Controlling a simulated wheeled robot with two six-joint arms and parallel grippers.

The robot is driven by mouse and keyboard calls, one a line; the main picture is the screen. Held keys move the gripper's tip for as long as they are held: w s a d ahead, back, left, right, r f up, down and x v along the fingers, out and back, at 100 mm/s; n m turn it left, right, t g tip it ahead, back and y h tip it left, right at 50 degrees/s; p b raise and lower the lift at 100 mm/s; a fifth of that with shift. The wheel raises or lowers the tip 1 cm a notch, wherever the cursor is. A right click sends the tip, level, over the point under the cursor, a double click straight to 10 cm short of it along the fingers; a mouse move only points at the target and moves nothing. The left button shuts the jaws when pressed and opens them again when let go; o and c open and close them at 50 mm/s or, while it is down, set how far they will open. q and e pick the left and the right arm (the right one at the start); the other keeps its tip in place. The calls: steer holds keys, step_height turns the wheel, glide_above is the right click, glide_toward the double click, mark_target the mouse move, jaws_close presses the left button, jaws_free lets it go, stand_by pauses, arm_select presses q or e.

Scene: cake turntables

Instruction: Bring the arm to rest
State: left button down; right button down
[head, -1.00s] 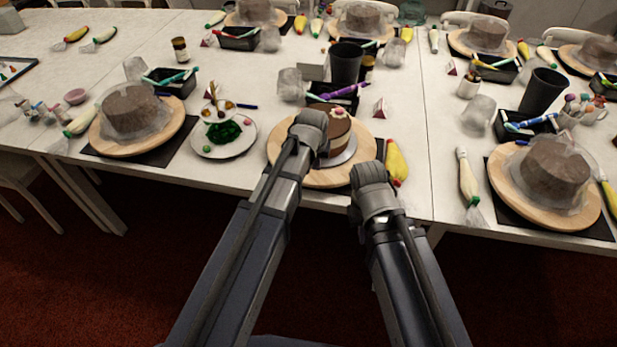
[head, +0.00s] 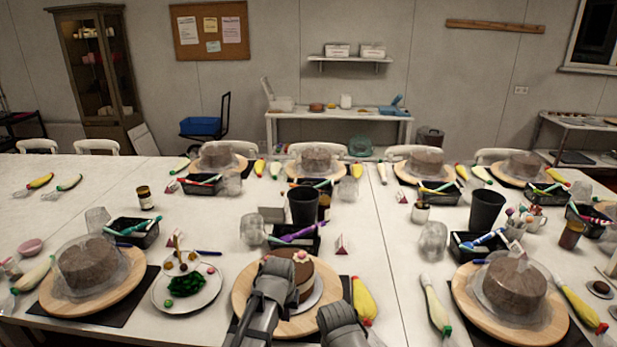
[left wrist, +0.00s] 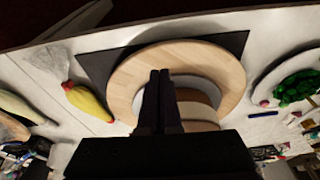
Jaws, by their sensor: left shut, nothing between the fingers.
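My left gripper (left wrist: 160,76) is shut and empty in the left wrist view, its dark fingers over the round wooden turntable (left wrist: 218,66). In the head view the left wrist and gripper (head: 268,284) hide part of the turntable (head: 241,292) and of the brown cake with a pale band (head: 304,272) on it. The cake (left wrist: 197,112) also shows partly behind the fingers in the wrist view. I cannot tell whether the gripper touches it. My right gripper (head: 341,322) is at the bottom edge, right of the left one; its fingers are hidden.
A yellow piping bag (head: 363,301) lies right of the turntable. A plate with green decoration (head: 207,296) is on the left. Black cups (head: 303,205), black trays and several wrapped cakes on turntables crowd the white table. Small bare patches lie between them.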

arm_select(q)
steer(key=s+d+m+g+y, duration=0.1)
steer(key=s+d+m+g, duration=0.1)
steer(key=s, duration=1.6)
steer(key=shift+s+d+f+m+g, duration=0.2)
steer(key=shift+d+f+m+g, duration=0.15)
steer(key=shift+g, duration=0.25)
